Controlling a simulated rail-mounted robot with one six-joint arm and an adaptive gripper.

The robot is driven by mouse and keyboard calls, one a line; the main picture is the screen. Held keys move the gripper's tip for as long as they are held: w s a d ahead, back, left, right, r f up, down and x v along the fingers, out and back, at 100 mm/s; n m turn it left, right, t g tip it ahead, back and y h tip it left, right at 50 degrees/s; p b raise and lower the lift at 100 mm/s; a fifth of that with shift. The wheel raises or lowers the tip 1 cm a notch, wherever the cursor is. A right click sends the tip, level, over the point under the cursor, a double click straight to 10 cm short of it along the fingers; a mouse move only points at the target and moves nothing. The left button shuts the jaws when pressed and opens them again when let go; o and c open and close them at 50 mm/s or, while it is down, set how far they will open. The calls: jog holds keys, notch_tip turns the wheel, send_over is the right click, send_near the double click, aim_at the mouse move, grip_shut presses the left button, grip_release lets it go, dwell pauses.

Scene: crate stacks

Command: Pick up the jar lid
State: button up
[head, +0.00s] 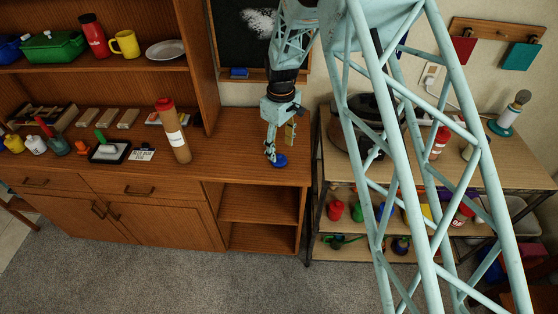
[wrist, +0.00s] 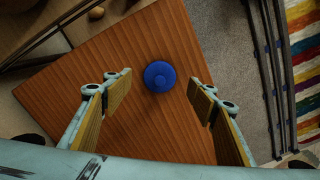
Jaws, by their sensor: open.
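The jar lid is a round blue disc with a small raised centre, lying flat on the wooden cabinet top (head: 237,130). In the wrist view the lid (wrist: 160,76) is near the middle of the picture, a little beyond and between my fingertips. In the head view the lid (head: 280,161) shows just below my gripper (head: 279,152), near the front right part of the top. My gripper (wrist: 160,88) is open, with its yellow-padded fingers wide apart on either side and nothing between the pads. The fingers do not touch the lid.
A brown bottle with a red cap (head: 172,130) stands left on the same top. A metal-framed shelf unit (head: 465,165) with a large pot (head: 355,125) adjoins on the right. The cabinet top around the lid is clear, with its edges close by.

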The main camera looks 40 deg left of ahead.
aim_at(280, 156)
jog(key=shift+f, duration=0.3)
jog(key=shift+f, duration=0.15)
jog(key=shift+a+f+p, duration=0.1)
jog(key=shift+f+p, duration=0.2)
jog(key=shift+f, duration=2.15)
jog(key=c, duration=0.8)
